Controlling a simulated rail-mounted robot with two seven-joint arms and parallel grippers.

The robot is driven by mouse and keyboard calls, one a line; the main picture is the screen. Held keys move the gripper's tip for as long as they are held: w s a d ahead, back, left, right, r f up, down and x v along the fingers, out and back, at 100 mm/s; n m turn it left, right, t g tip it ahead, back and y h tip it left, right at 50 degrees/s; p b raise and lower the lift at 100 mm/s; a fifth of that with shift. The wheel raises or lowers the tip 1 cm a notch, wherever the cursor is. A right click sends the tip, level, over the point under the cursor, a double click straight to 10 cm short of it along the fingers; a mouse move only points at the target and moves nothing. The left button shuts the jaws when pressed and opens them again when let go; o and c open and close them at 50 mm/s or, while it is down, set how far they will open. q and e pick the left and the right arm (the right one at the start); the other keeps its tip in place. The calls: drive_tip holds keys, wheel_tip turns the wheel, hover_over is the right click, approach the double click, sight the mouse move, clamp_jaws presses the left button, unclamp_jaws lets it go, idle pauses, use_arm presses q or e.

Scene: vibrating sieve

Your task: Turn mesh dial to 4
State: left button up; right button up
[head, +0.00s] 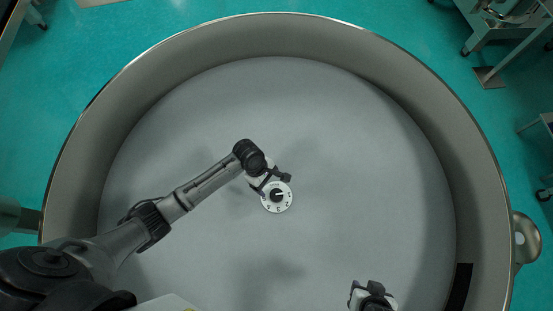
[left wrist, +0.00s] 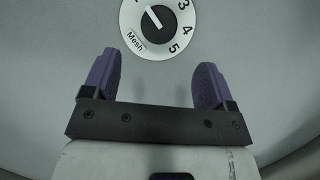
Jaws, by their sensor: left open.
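The mesh dial (head: 277,197) is a round white plate with a dark knob, near the middle of the sieve's grey surface. In the left wrist view the dial (left wrist: 175,47) carries the word "Mesh" and the numbers 3, 4 and 5 down its right side. Its top is cut off by the frame edge. The white line on the black knob (left wrist: 158,24) points up and left, away from the 4. My left gripper (head: 280,176) is at the dial's upper edge in the head view. Its two purple fingers (left wrist: 155,82) are open and empty, with the knob beyond their tips.
The round metal sieve wall (head: 290,30) surrounds the surface. My right gripper (head: 372,292) is at the bottom edge, right of the dial. A black strip (head: 459,288) is on the wall at lower right. The surface around the dial is clear.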

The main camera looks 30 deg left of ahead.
sight(276, 194)
use_arm(q)
drive_tip(key=b+x, duration=0.1)
drive_tip(key=x, duration=0.9)
drive_tip(key=c, duration=0.9)
